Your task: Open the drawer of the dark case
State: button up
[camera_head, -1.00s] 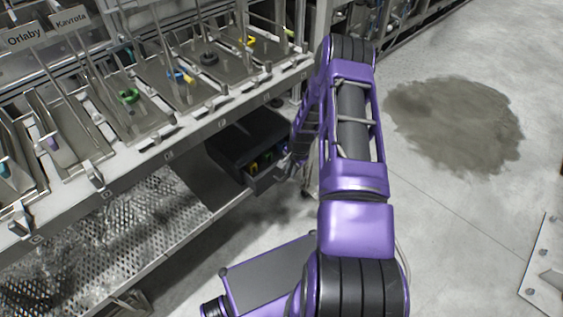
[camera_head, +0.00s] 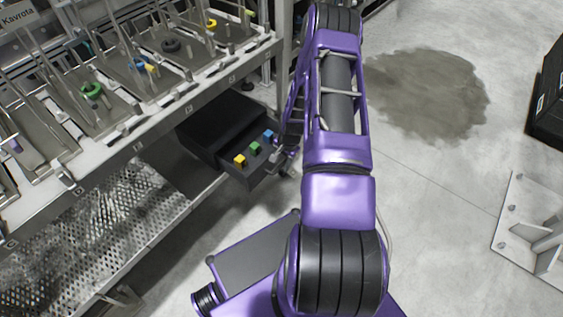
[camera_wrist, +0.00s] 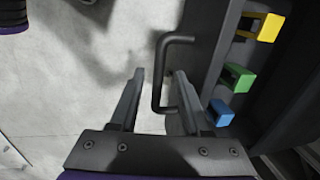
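The dark case (camera_head: 222,125) sits low beneath the steel rack in the head view. Its drawer (camera_head: 236,176) stands pulled out, with a yellow block (camera_head: 240,160), a green block (camera_head: 255,148) and a blue block (camera_head: 268,135) inside. In the wrist view the blocks show on the right, beside the dark bar handle (camera_wrist: 158,72). My gripper (camera_wrist: 158,76) is open, with its fingers on either side of the handle and a visible gap to each. In the head view my gripper is small and partly hidden at the drawer front.
The rack shelf (camera_head: 150,145) with hooks and coloured rings overhangs the case. A perforated metal tray (camera_head: 110,215) lies left of it. Open concrete floor with a dark stain (camera_head: 430,95) is on the right. A metal bracket plate (camera_head: 530,230) stands at the right edge.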

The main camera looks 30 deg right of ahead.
jog(key=s+d+r+p, duration=0.1)
jog(key=s+r+p, duration=0.1)
jog(key=r, duration=1.5)
jog(key=shift+s+p, duration=0.3)
jog(key=shift+s, duration=0.2)
